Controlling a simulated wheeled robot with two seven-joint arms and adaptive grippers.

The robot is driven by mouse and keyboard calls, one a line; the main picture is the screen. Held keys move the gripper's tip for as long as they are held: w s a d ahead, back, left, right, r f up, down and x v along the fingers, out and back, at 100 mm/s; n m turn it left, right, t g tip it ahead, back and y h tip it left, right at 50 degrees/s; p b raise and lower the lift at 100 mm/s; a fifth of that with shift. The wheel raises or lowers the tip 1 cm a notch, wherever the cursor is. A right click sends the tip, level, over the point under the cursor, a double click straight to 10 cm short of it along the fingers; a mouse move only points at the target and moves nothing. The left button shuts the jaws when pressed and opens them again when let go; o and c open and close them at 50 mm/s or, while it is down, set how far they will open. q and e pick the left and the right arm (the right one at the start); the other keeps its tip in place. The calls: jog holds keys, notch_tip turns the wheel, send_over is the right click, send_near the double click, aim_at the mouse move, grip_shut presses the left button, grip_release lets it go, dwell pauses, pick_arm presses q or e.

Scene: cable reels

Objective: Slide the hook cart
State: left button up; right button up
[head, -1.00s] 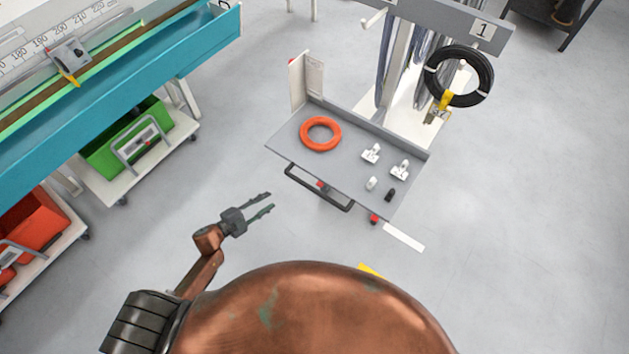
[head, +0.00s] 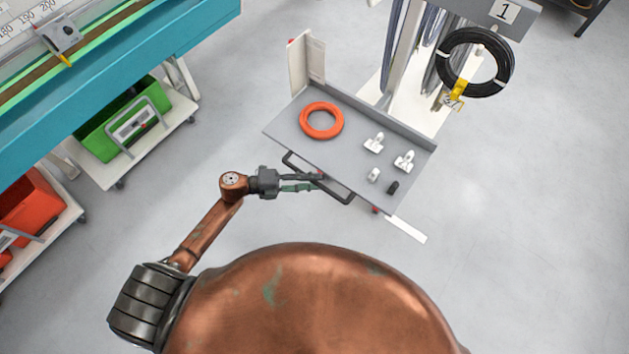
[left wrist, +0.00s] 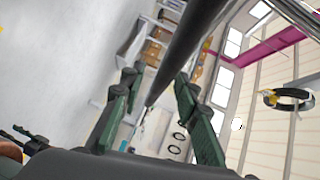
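The cart (head: 345,155) has a grey top with a black bar handle (head: 335,192) along its near edge. An orange cable ring (head: 321,120), two white clips and two small pieces, one white and one black, lie on the top. My left gripper (head: 318,182) is at the left part of the handle. In the left wrist view, the dark handle bar (left wrist: 180,60) passes between the green fingers of my left gripper (left wrist: 158,78). The fingers are apart, with gaps beside the bar. My right gripper is out of view.
A rack marked 1 stands behind the cart, with a black cable coil (head: 445,65) hanging from it. A teal bench (head: 130,75) is at the left, with a green bin (head: 105,130) and a red bin (head: 30,205) on low carts. The floor right of the cart is clear.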

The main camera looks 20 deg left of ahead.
pick_arm(q)
jog(key=shift+d, duration=0.1)
jog(key=c, duration=0.4)
grip_shut()
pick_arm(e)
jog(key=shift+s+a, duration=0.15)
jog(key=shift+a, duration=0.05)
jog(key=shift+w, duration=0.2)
